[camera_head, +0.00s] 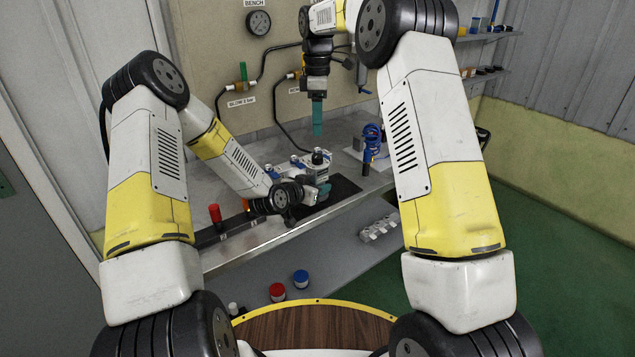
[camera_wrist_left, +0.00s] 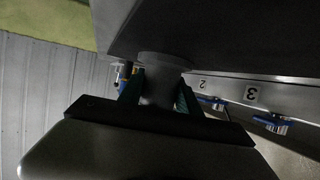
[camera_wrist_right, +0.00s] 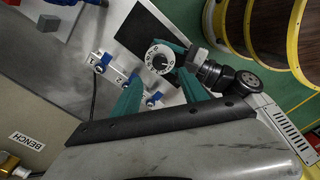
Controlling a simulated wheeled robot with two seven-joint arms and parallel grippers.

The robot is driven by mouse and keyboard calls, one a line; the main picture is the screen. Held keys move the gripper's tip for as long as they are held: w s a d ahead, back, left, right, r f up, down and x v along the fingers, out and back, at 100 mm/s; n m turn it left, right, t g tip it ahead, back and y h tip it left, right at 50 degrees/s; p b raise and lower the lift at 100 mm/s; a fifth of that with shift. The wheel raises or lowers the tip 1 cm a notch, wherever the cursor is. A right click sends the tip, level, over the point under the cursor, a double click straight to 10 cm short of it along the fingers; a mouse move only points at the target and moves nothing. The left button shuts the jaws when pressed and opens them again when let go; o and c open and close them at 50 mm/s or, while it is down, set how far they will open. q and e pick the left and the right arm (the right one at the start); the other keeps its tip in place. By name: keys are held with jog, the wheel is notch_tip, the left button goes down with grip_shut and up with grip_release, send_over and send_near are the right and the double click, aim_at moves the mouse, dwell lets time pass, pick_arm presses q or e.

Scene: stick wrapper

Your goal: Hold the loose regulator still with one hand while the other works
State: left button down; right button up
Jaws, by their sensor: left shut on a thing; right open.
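The regulator (camera_wrist_right: 160,57) shows in the right wrist view as a round numbered dial face. In the head view it is a grey body with a dark top (camera_head: 318,156) on the bench. My left gripper (camera_head: 322,190) is shut on it from the near side. In the left wrist view its teal fingers (camera_wrist_left: 158,92) stand on both sides of a grey round part (camera_wrist_left: 160,64). My right gripper (camera_head: 317,132) is open and empty above the bench, fingers pointing down. Its two fingers (camera_wrist_right: 158,82) frame the dial in the right wrist view, apart from it.
A red-topped item (camera_head: 215,213) stands front left. Black hoses hang from the back panel (camera_head: 215,60).

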aim_at(317, 155)
notch_tip(317, 155, down, 10)
jog(key=n, duration=1.5)
jog(key=shift+r, duration=0.25)
grip_shut()
